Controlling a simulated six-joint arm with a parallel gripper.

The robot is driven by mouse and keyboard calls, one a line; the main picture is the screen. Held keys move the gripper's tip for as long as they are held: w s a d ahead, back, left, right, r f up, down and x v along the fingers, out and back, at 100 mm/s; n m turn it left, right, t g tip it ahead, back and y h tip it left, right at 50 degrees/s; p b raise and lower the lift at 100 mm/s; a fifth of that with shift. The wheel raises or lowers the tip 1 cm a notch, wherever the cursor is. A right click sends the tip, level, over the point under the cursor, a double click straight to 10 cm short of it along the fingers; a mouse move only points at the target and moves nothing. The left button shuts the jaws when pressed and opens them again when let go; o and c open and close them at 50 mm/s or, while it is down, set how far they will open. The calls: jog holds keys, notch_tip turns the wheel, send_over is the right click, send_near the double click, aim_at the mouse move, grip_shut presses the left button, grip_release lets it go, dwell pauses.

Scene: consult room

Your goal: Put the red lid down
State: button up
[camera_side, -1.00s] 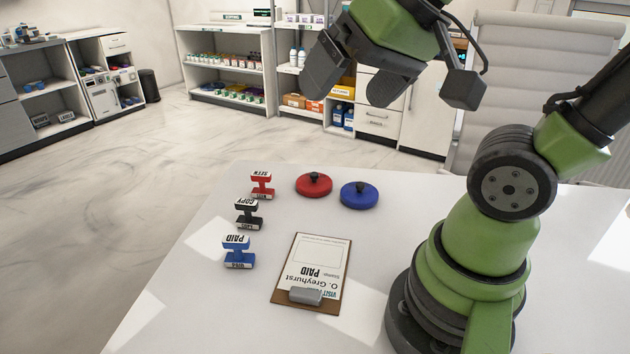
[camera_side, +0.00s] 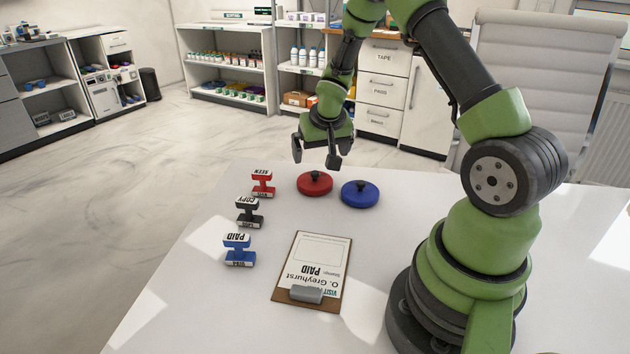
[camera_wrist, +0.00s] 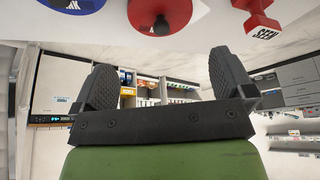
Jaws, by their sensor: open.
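The red lid (camera_side: 314,184), a round disc with a dark knob, lies flat on the white table near its far edge. It also shows in the wrist view (camera_wrist: 176,13) at the top, partly cut off. My gripper (camera_side: 316,162) is open and empty, with its fingers pointing down just above and behind the red lid in the side view. In the wrist view both dark fingers stand wide apart with nothing between them. The gripper appears apart from the lid.
A blue lid (camera_side: 360,195) lies right of the red one. A red stamp (camera_side: 263,184), a black stamp (camera_side: 249,213) and a blue stamp (camera_side: 239,251) stand at the left. A clipboard (camera_side: 280,293) with a paper lies nearer. The table (camera_side: 205,300) is clear at the front left.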

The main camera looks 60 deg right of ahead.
aim_at(315, 173)
jog(key=shift+a+x, duration=0.1)
jog(key=shift+x, duration=2.25)
jog(key=shift+a+x, duration=0.15)
jog(key=shift+x, duration=2.15)
jog(key=shift+f, duration=0.1)
jog(key=c, duration=0.6)
